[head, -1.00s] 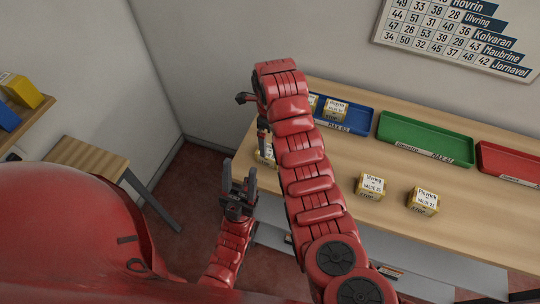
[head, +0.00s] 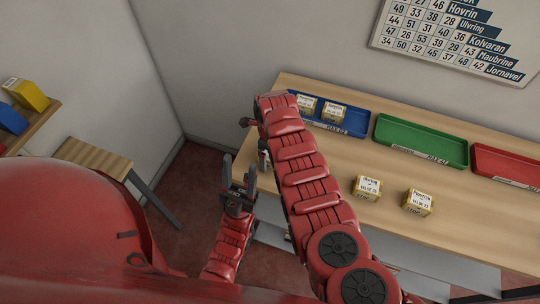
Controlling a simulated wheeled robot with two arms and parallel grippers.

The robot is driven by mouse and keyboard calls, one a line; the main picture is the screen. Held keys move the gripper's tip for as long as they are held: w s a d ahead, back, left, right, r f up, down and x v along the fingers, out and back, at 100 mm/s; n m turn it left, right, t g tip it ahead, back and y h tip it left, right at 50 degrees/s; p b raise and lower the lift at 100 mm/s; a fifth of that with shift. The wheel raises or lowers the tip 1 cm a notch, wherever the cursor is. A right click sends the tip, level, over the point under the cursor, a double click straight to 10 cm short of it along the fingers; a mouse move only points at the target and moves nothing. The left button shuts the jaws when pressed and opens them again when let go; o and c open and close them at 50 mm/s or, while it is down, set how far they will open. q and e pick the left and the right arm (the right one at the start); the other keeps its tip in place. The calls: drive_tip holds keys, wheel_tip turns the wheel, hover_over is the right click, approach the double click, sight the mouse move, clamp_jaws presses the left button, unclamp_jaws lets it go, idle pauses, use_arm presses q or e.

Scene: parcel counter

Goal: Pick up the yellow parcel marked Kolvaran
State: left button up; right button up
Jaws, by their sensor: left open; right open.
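No label that I can read says Kolvaran. A small yellow parcel with a white label (head: 263,158) is mostly hidden behind my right arm at the counter's left end, so its name cannot be read. My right gripper (head: 262,142) is open beside it, largely hidden by its own arm; I cannot tell if they touch. Two other yellow parcels stand on the counter: one seems to read Ulvring (head: 367,188), the other Plowick (head: 419,203). My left gripper (head: 239,178) is open and empty, fingers up, off the counter's left front.
A blue tray (head: 360,128) holds two yellow parcels (head: 306,104) (head: 333,112). A green tray (head: 425,141) and a red tray (head: 510,166) look empty. A wall chart (head: 450,38) lists names including Kolvaran. A left shelf (head: 38,122) bears yellow and blue items.

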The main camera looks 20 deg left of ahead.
drive_tip(key=c, duration=1.5)
drive_tip(key=shift+w+r, duration=0.1)
